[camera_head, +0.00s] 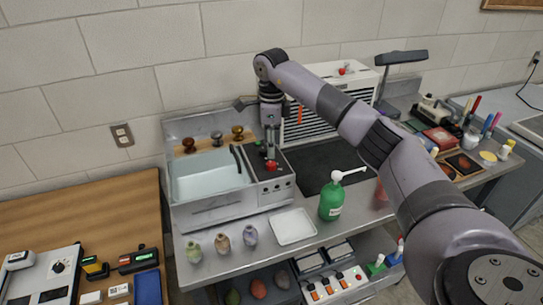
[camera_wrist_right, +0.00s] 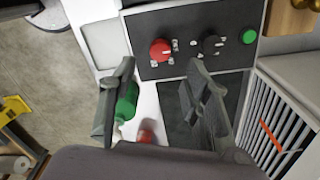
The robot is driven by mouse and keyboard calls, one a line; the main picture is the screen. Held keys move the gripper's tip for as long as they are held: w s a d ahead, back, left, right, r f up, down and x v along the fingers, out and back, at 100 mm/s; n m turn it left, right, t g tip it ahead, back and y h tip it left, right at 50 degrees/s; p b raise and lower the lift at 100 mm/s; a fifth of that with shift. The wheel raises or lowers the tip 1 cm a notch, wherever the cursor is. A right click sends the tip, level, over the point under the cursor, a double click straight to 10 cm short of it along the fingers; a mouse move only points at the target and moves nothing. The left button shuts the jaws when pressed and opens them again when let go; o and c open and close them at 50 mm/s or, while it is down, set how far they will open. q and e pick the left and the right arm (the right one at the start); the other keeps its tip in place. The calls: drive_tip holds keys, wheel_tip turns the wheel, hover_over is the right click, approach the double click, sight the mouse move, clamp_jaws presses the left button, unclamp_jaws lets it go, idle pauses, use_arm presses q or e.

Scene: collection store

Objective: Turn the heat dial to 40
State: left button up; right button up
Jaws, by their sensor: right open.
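A dark control panel (camera_head: 271,151) sits at the right side of the sink unit. In the right wrist view it carries a red knob (camera_wrist_right: 160,49), a black knob (camera_wrist_right: 212,44) and a green button (camera_wrist_right: 249,36). The labels are too small to read, so I cannot tell which knob is the heat dial. My right gripper (camera_head: 270,152) is above the panel, pointing down, close to the red knob (camera_head: 271,165). In the right wrist view its fingers (camera_wrist_right: 160,66) are open and empty, with the red knob appearing just beyond the gap between the tips. My left gripper is out of view.
A sink basin (camera_head: 207,174) lies left of the panel, with several small knobs behind it. A louvred white unit (camera_head: 325,112) stands behind right. A green pump bottle (camera_head: 331,200) and a white tray (camera_head: 293,226) stand in front. A wooden table (camera_head: 80,215) is at left.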

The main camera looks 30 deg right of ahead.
sight(271, 163)
wheel_tip(271, 163, down, 6)
drive_tip(key=shift+f+p, duration=0.1)
drive_tip(key=shift+p, duration=0.65)
clamp_jaws()
